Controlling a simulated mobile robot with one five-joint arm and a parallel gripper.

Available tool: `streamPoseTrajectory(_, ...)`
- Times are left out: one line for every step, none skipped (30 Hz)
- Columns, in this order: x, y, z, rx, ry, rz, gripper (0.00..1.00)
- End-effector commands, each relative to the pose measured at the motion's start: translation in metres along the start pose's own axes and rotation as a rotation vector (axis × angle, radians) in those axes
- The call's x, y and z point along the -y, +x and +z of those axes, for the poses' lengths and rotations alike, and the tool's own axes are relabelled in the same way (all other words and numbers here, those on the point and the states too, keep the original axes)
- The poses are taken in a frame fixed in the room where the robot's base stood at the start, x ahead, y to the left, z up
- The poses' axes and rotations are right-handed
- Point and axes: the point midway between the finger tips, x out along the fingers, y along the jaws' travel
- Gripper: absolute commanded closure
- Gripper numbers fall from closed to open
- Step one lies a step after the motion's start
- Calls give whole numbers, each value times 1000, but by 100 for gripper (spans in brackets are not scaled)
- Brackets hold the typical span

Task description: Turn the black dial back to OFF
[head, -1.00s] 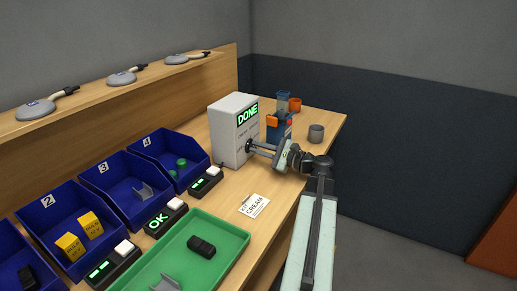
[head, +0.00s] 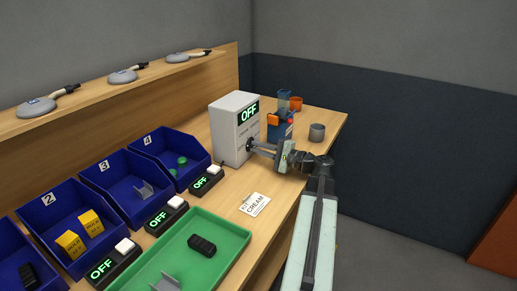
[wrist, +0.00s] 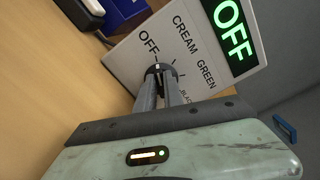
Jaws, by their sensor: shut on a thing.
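The black dial (wrist: 154,69) is on the front of a white box (head: 228,118) and is partly hidden by my fingers. My gripper (wrist: 161,80) is shut on the dial, with one finger on each side. In the head view my gripper (head: 255,147) reaches the box front from the right. Labels OFF, CREAM, GREEN and BLACK surround the dial. A pale mark on the dial faces the OFF label (wrist: 149,43). The box's green display (head: 249,112) reads OFF.
Small displays by the blue bins (head: 168,157) read OFF. A green tray (head: 242,232) holds a black part and a grey bracket. A CREAM card (head: 255,204) lies on the bench. A blue and orange device (head: 281,125) and a grey cup (head: 317,132) stand behind my gripper.

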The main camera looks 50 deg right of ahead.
Motion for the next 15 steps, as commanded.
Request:
streamPoseTrajectory(-2,-1,0,0,-3,5,100)
streamPoseTrajectory(-2,-1,0,0,-4,5,100)
streamPoseTrajectory(-2,-1,0,0,-3,5,100)
streamPoseTrajectory(-2,-1,0,0,-3,5,100)
streamPoseTrajectory(-2,-1,0,0,-3,5,100)
streamPoseTrajectory(-2,-1,0,0,-3,5,100)
streamPoseTrajectory(-2,-1,0,-1,-3,5,100)
streamPoseTrajectory(-2,-1,0,-1,-3,5,100)
streamPoseTrajectory(-2,-1,0,-1,-3,5,80)
streamPoseTrajectory(-2,-1,0,-1,-3,4,72)
streamPoseTrajectory(-1,-1,0,-1,-3,4,66)
streamPoseTrajectory(-1,-1,0,-1,-3,4,66)
streamPoseTrajectory(-1,-1,0,-1,-2,3,66)
streamPoseTrajectory(-1,-1,0,-1,-2,3,66)
streamPoseTrajectory(-1,-1,0,-1,-2,3,66)
